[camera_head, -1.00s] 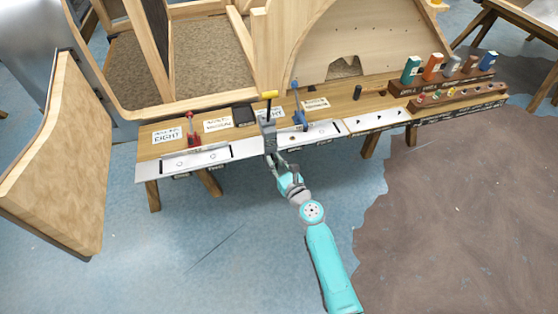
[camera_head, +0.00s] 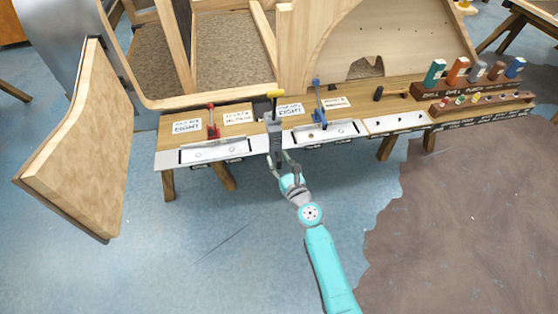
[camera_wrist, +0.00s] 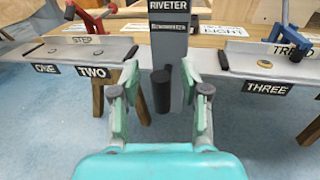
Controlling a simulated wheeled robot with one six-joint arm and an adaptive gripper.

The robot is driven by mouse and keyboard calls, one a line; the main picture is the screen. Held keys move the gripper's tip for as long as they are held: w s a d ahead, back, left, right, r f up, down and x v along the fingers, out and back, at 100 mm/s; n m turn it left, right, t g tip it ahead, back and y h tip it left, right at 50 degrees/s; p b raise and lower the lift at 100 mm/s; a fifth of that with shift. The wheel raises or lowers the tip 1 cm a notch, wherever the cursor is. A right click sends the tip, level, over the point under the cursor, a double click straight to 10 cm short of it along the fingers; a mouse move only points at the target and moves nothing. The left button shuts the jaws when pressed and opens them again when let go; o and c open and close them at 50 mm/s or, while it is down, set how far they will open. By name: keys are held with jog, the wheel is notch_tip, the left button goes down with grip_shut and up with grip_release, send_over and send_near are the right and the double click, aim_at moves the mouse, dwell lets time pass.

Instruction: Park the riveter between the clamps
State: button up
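The riveter (camera_head: 275,135) is a grey upright body with a black shaft and a yellow top, at the bench's front edge. Its label and a black stub below show in the wrist view (camera_wrist: 166,45). My gripper (camera_head: 280,163) is at its lower front. In the wrist view, the fingers (camera_wrist: 160,80) are partly closed around it. Gaps show beside the stub, and the exact contact is hidden, but the riveter moves with my gripper. The red clamp (camera_head: 212,124) stands to its left and the blue clamp (camera_head: 318,108) to its right, both on the bench.
The wooden bench (camera_head: 165,130) has a left metal tray (camera_head: 168,160) and a right tray (camera_head: 362,136). Small blocks on racks (camera_head: 440,98) stand at the right end. A wooden panel (camera_head: 75,140) is at left. Floor before the bench is open.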

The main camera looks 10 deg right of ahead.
jog(key=s+d, duration=0.2)
jog(key=s, duration=0.9)
jog(key=shift+s+d, duration=0.15)
jog(key=shift+s, duration=0.25)
jog(key=s+d+f+n+g+h, duration=0.1)
jog(key=s+d+f+n, duration=0.1)
jog(key=s+n, duration=0.7)
jog(key=s+d+f+n+g+h, duration=0.15)
jog(key=s+n, duration=0.35)
jog(key=s, duration=0.9)
jog(key=s+r+n, duration=0.7)
jog(key=s+n, duration=0.2)
jog(key=n, duration=0.1)
jog(key=s+r+n, duration=0.6)
jog(key=s+n, duration=0.3)
jog(key=shift+s+r+n+h, duration=0.35)
jog(key=shift+s+n+h, duration=0.05)
jog(key=shift+h, duration=0.05)
